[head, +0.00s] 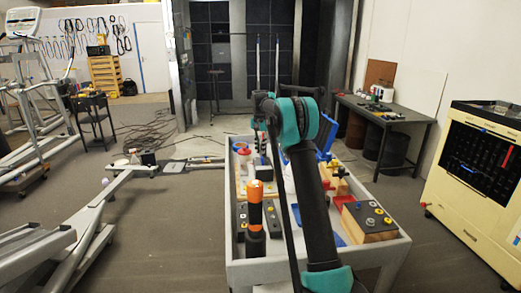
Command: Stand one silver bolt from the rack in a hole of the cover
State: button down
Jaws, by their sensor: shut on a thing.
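My arm rises through the middle of the head view and bends down over a grey cart. My gripper (263,163) hangs dark and small below the wrist, above the back left of the cart, and is partly hidden by my arm. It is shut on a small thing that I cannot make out. A wooden block with a dark top (368,216) carries several silver and yellow round pieces at the cart's front right. Dark plates (272,217) with small yellow and silver pieces lie on the left. I cannot tell which item is the cover or the bolt rack.
The cart's rim (300,262) surrounds its items. An orange and black tool (255,207) stands upright at front left. Blue and red items sit towards the back. A dark table (385,112), a cream cabinet (475,190) and an elliptical trainer (85,225) stand around.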

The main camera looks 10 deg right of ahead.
jog(key=shift+f, duration=0.9)
dwell(1.4)
jog(key=c, duration=1.5)
grip_release()
jog(key=shift+o, duration=0.2)
jog(key=shift+r, duration=0.1)
notch_tip(320, 180, up, 12)
